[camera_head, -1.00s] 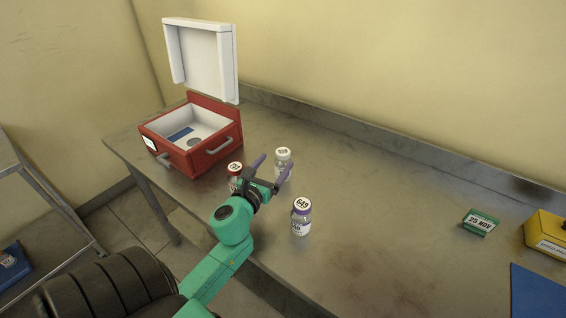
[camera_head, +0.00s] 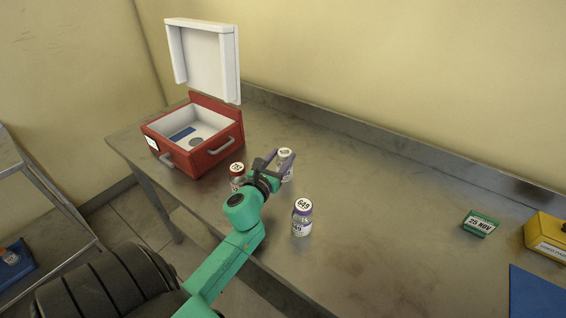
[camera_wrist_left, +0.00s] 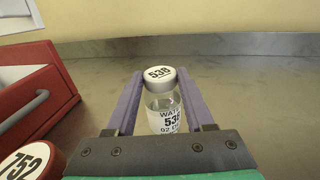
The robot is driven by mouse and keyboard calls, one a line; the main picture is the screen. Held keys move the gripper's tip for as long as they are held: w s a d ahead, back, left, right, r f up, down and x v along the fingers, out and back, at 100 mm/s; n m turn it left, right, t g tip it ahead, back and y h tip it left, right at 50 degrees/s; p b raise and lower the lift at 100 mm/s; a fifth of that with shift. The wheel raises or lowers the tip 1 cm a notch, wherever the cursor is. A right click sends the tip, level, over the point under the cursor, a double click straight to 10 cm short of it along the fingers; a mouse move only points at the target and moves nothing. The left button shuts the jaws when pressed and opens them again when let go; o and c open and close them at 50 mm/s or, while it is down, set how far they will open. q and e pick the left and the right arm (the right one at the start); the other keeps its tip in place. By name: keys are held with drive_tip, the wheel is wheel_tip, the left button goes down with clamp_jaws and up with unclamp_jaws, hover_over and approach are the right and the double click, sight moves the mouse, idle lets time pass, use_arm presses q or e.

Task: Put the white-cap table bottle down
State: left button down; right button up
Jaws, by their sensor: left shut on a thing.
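The white-cap bottle (camera_head: 286,160), marked 538 in the left wrist view (camera_wrist_left: 163,103), stands upright at table height. My left gripper (camera_head: 280,168) is shut on it, with one purple finger on each side of the bottle in the left wrist view. The bottle's lower part is hidden behind the gripper body. I cannot tell whether its base touches the table (camera_head: 370,215). My right gripper is not in view.
A red-cap bottle (camera_head: 237,172) marked 752 stands close left of my gripper. An open red box (camera_head: 205,155) is at the back left. A green date block (camera_head: 480,223) and yellow box (camera_head: 547,238) are at right.

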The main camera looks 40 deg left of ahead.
use_arm(q)
wheel_tip(320, 180, up, 10)
drive_tip(key=p, duration=0.5)
wheel_tip(320, 180, up, 10)
drive_tip(key=p, duration=0.1)
hover_over(281, 165)
